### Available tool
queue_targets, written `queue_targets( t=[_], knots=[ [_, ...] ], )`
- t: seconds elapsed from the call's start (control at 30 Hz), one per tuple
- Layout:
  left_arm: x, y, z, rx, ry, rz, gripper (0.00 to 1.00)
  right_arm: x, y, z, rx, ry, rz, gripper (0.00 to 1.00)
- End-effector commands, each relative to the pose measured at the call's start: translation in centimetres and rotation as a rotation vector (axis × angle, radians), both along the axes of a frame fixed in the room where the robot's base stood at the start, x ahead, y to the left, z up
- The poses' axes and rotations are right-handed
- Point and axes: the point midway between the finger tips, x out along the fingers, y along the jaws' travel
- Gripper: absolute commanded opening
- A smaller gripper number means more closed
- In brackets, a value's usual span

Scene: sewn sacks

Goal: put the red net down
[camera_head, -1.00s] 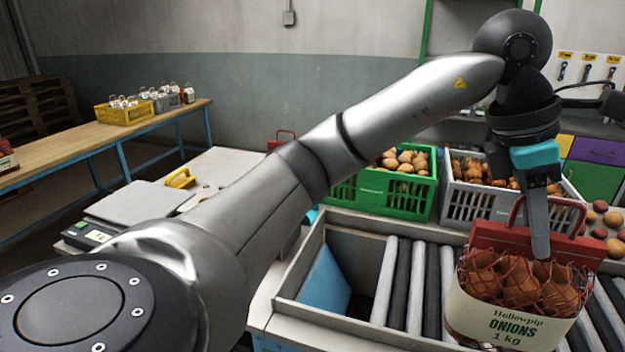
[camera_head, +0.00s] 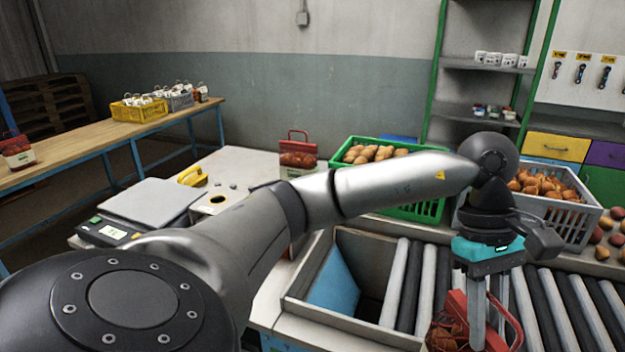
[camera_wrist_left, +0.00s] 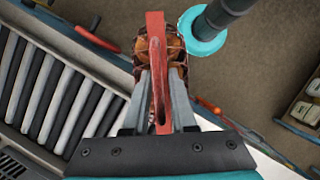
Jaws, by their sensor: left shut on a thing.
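The red net (camera_head: 447,333) of onions hangs from my left gripper (camera_head: 480,338) at the bottom edge of the head view, mostly cut off there. Its red handle (camera_head: 507,318) is between the fingers, which are shut on it. In the left wrist view, my left gripper (camera_wrist_left: 158,90) clasps the upright red handle strip (camera_wrist_left: 156,28), with orange-brown onions in the net (camera_wrist_left: 176,52) behind it. There the net shows beyond the end of the rollers, against the floor. Its label and underside are hidden. My right gripper is not in view.
A roller conveyor (camera_head: 413,290) runs along the front right, with a bin (camera_head: 362,246) at its left end. Behind it stand a green crate (camera_head: 432,213) and a grey crate (camera_head: 578,232). Another red net (camera_head: 298,152) stands on the white table; a scale (camera_head: 150,203) sits there too.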

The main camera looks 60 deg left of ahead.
Motion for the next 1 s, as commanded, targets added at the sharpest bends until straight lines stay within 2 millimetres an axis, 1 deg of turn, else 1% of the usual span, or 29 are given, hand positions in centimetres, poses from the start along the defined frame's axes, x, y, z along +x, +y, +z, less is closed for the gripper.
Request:
queue_targets(
  t=[0.5,0.6,0.8,1.0],
  knots=[
    [-4.8,0.8,-9.8,-0.002,0.000,-0.741,0.00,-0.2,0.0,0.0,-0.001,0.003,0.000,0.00],
    [-5.6,0.9,-11.5,-0.001,-0.001,-0.866,0.00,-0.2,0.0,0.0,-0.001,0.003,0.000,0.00],
    [-6.8,1.1,-13.9,-0.001,-0.003,-1.051,0.00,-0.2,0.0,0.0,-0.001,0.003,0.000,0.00],
    [-7.5,1.3,-15.5,-0.002,-0.004,-1.175,0.00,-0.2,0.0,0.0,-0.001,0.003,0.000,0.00]
  ],
)
